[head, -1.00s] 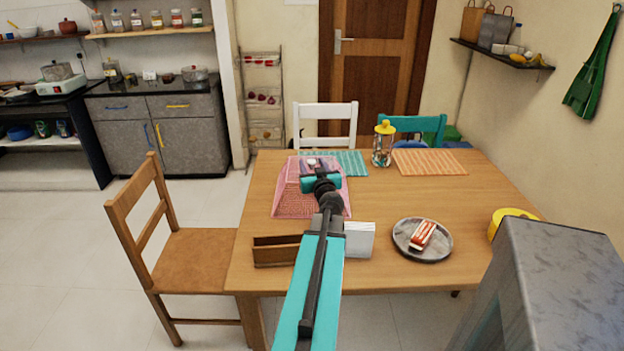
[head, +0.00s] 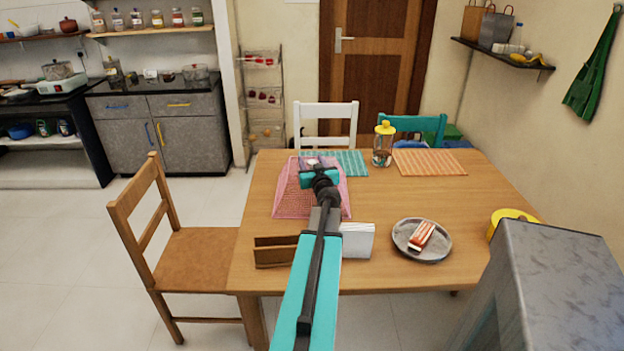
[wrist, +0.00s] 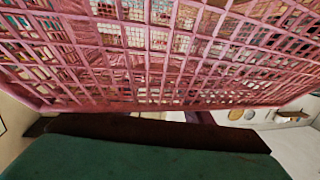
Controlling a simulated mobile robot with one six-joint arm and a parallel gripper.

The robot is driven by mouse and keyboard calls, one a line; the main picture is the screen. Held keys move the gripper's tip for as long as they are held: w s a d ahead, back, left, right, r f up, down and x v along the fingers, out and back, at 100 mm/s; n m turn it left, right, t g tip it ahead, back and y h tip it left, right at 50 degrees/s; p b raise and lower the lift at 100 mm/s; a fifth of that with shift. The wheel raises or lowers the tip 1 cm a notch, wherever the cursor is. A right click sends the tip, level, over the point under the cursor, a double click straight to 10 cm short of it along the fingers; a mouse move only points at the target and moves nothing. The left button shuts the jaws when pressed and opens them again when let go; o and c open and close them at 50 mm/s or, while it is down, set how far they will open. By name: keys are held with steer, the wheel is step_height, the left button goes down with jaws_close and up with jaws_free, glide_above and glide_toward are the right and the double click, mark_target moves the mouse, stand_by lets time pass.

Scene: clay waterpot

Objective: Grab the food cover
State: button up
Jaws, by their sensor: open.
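The food cover (head: 287,203) is a pink mesh pyramid-shaped cover standing on the left part of the wooden table. My gripper (head: 312,163) is at the top of the cover, seen from behind and partly hidden by my own teal wrist. It is open. I cannot tell whether its fingers touch the cover's top. In the wrist view the pink mesh of the food cover (wrist: 170,60) fills the upper half, very close, with the room showing through the holes. Whatever is under the cover is not clear.
A brown wooden holder (head: 270,252) and a white block (head: 358,241) stand in front of the cover. A grey plate (head: 403,246) with a red-and-white packet lies to the right. A yellow-lidded jar (head: 383,150) stands behind. The table's right middle is clear.

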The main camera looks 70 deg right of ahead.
steer(key=shift+p+x, duration=0.4)
steer(key=shift+x, duration=0.95)
jaws_close()
